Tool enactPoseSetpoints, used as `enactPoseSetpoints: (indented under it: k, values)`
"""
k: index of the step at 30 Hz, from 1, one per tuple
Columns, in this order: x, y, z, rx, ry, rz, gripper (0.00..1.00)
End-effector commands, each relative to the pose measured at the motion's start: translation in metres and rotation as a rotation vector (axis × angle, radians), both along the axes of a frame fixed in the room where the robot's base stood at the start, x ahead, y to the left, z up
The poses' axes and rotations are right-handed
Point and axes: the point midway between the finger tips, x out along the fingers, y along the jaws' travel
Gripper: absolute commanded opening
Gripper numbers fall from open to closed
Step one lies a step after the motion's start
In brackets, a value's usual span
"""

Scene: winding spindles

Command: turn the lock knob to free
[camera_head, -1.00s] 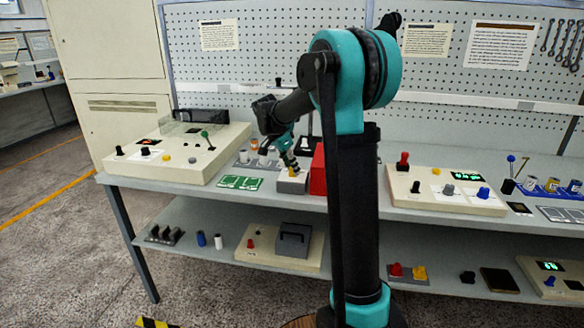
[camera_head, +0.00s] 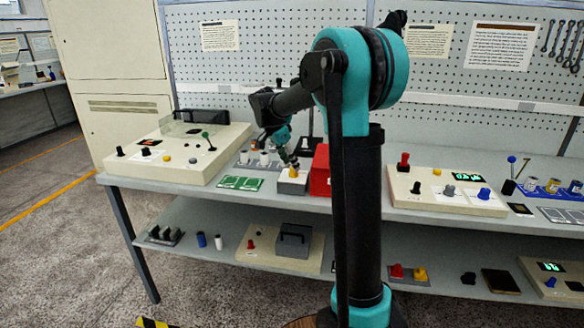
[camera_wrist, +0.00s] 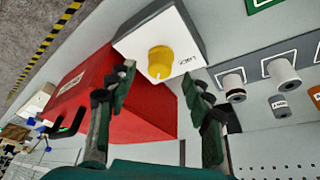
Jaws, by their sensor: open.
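The lock knob (camera_wrist: 161,63) is yellow with a pale pointer mark and sits on the white top of a small grey box (camera_wrist: 190,22) labelled LOCK in the wrist view. In the head view the small yellow knob (camera_head: 293,171) shows on its box at the front of the bench. My gripper (camera_wrist: 160,83) is open, with its two dark green fingers on either side of the knob in the wrist picture. The fingers seem apart from the knob; their exact height above it is unclear. In the head view my gripper (camera_head: 289,160) is just above the box.
A red box (camera_head: 320,172) stands right beside the lock box, close to my left finger in the wrist view. Spools on a grey rack (camera_wrist: 265,85) stand on the other side. A green card (camera_head: 240,183) lies to the left. A cream control panel (camera_head: 446,192) is further right.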

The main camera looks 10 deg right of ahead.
Motion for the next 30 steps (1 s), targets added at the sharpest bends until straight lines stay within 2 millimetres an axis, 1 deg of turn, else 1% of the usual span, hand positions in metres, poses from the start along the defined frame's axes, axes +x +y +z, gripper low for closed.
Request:
enactPoseSetpoints:
  k: [1, 3, 9, 12, 15, 19, 26, 28, 30]
  values:
    - [-0.002, 0.004, 0.010, 0.000, 0.000, 0.002, 0.51]
    - [-0.004, 0.010, 0.024, 0.000, 0.001, 0.004, 0.51]
    - [-0.010, 0.023, 0.059, 0.000, 0.001, 0.003, 0.51]
    - [-0.011, 0.028, 0.071, 0.000, 0.001, 0.003, 0.51]
    - [-0.012, 0.031, 0.080, 0.000, 0.001, 0.002, 0.51]
    - [-0.013, 0.033, 0.084, 0.000, 0.001, 0.001, 0.51]
    - [-0.013, 0.033, 0.084, 0.000, 0.000, 0.001, 0.51]
    - [-0.014, 0.032, 0.083, 0.000, 0.002, 0.005, 0.51]
    - [-0.019, 0.029, 0.079, 0.004, 0.008, 0.026, 0.51]
